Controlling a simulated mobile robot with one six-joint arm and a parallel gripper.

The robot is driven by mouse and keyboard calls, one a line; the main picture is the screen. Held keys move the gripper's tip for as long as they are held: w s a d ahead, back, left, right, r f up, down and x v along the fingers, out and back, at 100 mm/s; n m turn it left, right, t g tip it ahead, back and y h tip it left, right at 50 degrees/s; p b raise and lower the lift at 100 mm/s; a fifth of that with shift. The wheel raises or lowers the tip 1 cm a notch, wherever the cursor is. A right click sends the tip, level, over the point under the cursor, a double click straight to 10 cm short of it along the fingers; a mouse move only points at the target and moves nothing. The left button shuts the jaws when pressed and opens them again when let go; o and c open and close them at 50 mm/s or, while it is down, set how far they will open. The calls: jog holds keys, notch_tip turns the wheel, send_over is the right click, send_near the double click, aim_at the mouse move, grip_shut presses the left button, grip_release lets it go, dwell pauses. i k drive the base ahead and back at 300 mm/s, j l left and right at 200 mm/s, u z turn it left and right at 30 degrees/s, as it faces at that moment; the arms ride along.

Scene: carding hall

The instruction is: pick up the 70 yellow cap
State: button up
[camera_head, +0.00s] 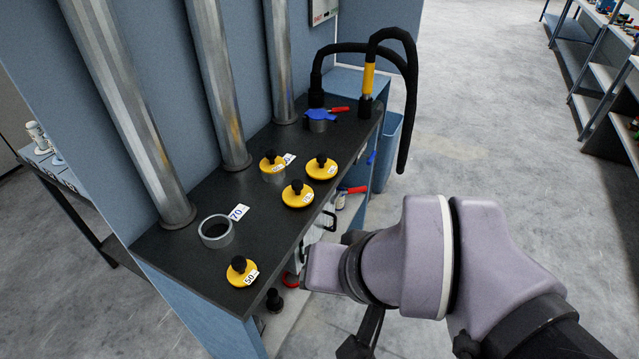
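Several yellow caps with black knobs are on the dark worktop. One cap (297,194) lies flat near the middle; its small white label is too small to read. Another cap (322,168) lies behind it to the right, its label also unreadable. The front cap (242,271) has a label that reads 50. A fourth cap (272,161) sits on a metal port. I cannot tell which cap is the 70. An open metal port (216,231) stands by a 70 tag (239,212). My arm is right of the worktop; I cannot make out my gripper's fingers.
Three metal pipes (216,80) rise along the worktop's (180,254) left side. A blue-handled fitting (320,115) and black hoses (408,120) are at the far end. A blue bin (386,150) stands beyond the edge. The floor to the right is open.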

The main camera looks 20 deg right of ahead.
aim_at(298, 194)
jog(key=i+l+u, duration=0.65)
jog(key=l, duration=0.25)
jog(key=i+l+u, duration=0.25)
jog(key=k+l, duration=0.1)
